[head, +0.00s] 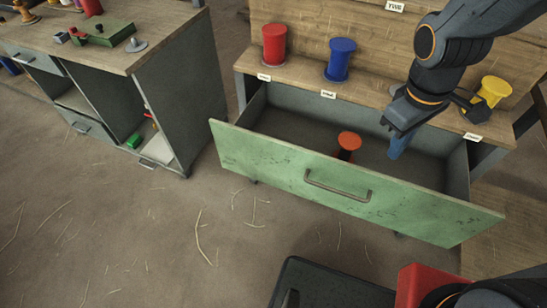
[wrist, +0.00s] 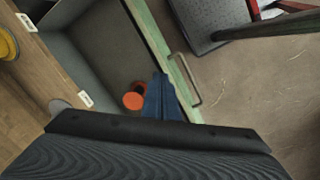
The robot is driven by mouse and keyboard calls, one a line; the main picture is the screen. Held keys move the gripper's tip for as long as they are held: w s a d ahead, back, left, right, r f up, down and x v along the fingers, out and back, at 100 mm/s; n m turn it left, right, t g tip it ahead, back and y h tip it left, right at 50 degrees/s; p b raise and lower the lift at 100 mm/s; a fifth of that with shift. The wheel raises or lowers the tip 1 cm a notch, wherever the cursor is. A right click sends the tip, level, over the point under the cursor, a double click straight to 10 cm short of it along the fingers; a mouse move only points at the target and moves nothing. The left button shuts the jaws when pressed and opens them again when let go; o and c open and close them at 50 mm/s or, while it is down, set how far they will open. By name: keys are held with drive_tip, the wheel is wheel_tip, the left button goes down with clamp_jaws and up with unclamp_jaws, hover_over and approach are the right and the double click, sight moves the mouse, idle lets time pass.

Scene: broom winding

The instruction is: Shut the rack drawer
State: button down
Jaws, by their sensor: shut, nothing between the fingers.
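The rack drawer (head: 355,185) has a worn green front with a metal handle (head: 338,187), and it is pulled well out from the rack. An orange-red spool (head: 348,143) with a dark middle stands inside it. The drawer's green front (wrist: 148,30) and handle (wrist: 185,78) also show in the wrist view, with the spool (wrist: 134,100) beside my fingers. My gripper (head: 397,148) is shut and empty, its blue fingers pointing down over the right part of the open drawer, behind the front panel. I cannot tell whether the fingers touch the drawer.
Red (head: 274,45), blue (head: 341,60) and yellow (head: 491,92) spools stand on the wooden shelf above the drawer, with small labels. A grey workbench (head: 170,100) stands at left. The floor before the drawer is mostly clear, with scattered straw.

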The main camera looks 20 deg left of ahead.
drive_tip(key=a+f+n, duration=0.2)
drive_tip(key=a+n, duration=0.5)
drive_tip(key=a, duration=0.1)
drive_tip(key=n+t+p, duration=0.2)
drive_tip(key=n, duration=1.6)
approach(271, 158)
drive_tip(key=s+d+r, duration=0.1)
drive_tip(key=s+r, duration=0.2)
drive_tip(key=s, duration=0.3)
drive_tip(key=shift+y, duration=0.4)
drive_tip(key=shift+w+d+f+b, duration=0.1)
drive_tip(key=shift+w+f+b, duration=0.2)
drive_tip(key=shift+w+f, duration=1)
drive_tip(key=shift+w+d+f+b, duration=0.1)
drive_tip(key=shift+w+f+b, duration=0.45)
drive_tip(key=shift+f, duration=1.35)
drive_tip(key=shift+w+d+f+b, duration=0.1)
drive_tip(key=shift+w+f, duration=1.1)
drive_tip(key=shift+f, duration=0.4)
